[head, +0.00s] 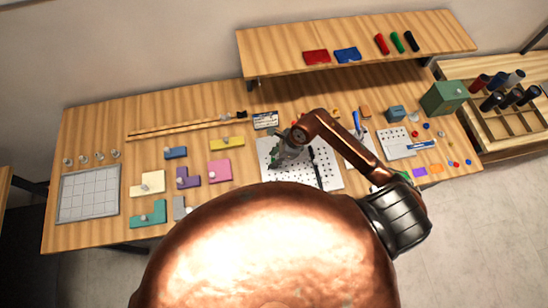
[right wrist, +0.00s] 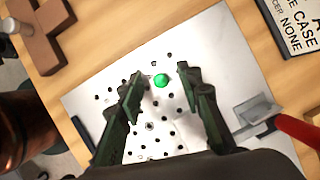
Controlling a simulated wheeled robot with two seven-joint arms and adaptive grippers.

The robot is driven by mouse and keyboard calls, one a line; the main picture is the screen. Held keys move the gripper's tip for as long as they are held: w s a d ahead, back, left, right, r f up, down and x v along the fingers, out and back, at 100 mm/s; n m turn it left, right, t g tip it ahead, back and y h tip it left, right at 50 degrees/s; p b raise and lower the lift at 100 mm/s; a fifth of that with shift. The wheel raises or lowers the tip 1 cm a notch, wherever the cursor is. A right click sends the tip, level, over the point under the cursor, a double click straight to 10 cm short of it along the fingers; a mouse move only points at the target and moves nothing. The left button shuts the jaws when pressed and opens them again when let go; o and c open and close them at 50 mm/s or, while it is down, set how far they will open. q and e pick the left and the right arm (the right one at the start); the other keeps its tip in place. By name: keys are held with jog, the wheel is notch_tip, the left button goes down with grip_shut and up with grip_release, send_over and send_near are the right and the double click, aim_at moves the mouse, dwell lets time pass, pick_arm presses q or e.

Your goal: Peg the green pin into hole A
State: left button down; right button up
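The white pegboard (right wrist: 100,75) with many small dark holes fills the middle of the right wrist view; in the head view it lies at the table's centre (head: 325,158). The green pin (right wrist: 161,80) shows end-on as a round green top over the board. My right gripper (right wrist: 160,85) is open, with one finger on each side of the pin and gaps between them. In the head view my right gripper (head: 284,150) is over the board, partly hidden. I cannot tell how deep the pin sits. No letter marking hole A is legible. My left gripper is not in view.
A lettered card (right wrist: 295,25) is at top right. In the head view, coloured blocks (head: 219,170) lie left of the board; a raised shelf (head: 280,50) runs behind.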

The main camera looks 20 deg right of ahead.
jog(key=v, duration=1.2)
dwell(0.3)
